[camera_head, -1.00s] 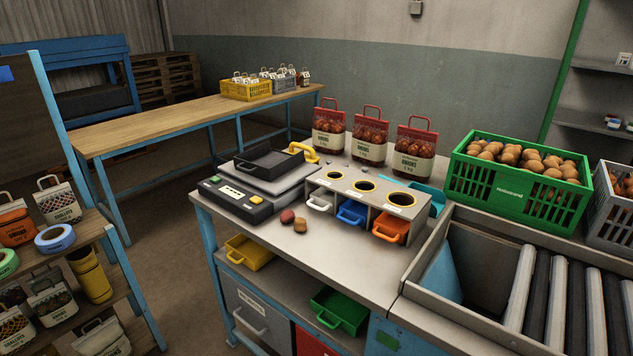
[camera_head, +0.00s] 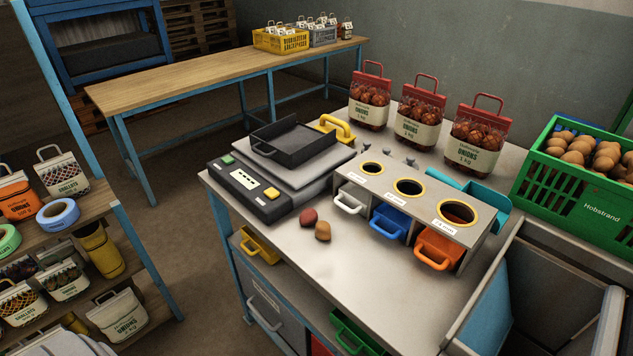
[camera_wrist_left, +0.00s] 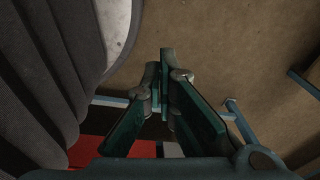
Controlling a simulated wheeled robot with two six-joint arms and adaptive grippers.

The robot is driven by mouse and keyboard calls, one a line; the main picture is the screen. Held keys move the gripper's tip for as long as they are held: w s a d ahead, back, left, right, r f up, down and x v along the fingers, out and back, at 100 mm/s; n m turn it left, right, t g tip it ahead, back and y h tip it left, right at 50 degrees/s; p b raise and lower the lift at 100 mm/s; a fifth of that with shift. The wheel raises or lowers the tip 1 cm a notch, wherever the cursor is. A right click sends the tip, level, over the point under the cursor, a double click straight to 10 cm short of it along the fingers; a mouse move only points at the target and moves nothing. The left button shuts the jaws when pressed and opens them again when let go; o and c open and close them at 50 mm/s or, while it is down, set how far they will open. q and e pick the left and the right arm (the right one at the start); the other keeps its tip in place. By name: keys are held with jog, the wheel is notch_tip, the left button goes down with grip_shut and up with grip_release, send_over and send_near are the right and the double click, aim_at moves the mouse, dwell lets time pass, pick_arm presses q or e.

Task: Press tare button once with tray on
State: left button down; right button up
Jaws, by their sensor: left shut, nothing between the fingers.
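The weighing scale (camera_head: 262,207) stands at the left end of the grey workbench, with a dark control panel along its front. A dark shallow tray (camera_head: 290,143) with a handle lies on its plate. My left gripper (camera_wrist_left: 167,85) shows only in the left wrist view, shut and empty, above floor and bench-frame parts, away from the scale. My right gripper is in no view.
Two loose potatoes or onions (camera_head: 322,231) lie on the bench before the scale. A grey sorting block (camera_head: 405,205) with three holes and coloured drawers stands to the right. Onion sacks (camera_head: 418,120) stand behind. A green crate (camera_head: 575,185) is at the right. A yellow handle (camera_head: 338,127) is behind the tray.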

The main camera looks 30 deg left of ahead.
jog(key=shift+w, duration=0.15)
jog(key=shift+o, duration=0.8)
pick_arm(q)
jog(key=w+a+r+m+t+y+p, duration=0.1)
jog(key=w+a+r+m+t+p, duration=0.15)
jog(key=w+r, duration=1.05)
jog(key=w+a+r+m+t+y+p, duration=0.2)
jog(key=w+a+r+t, duration=0.15)
jog(key=w+r, duration=0.9)
jog(key=w+a+r+m+t+y+p, duration=0.1)
jog(key=w+a+r+m+t+p, duration=0.2)
jog(key=w+r, duration=1)
jog(key=w+r+m+t, duration=0.3)
jog(key=r+m+t, duration=0.3)
jog(key=r, duration=1.3)
jog(key=w+d+r+m+t+h+p, duration=0.1)
jog(key=w+d+r+m+h, duration=0.45)
jog(key=m, duration=0.65)
jog(key=w+d+r+m+h, duration=0.2)
jog(key=d+r+m+h, duration=0.2)
jog(key=r+m+h, duration=0.55)
jog(key=a+f+m+g+y, duration=0.8)
jog(key=a+f+m, duration=0.2)
jog(key=a, duration=0.5)
jog(key=shift+s+a+f+m+y, duration=0.2)
jog(key=shift+a+m+y, duration=0.1)
jog(key=shift+m, duration=0.6)
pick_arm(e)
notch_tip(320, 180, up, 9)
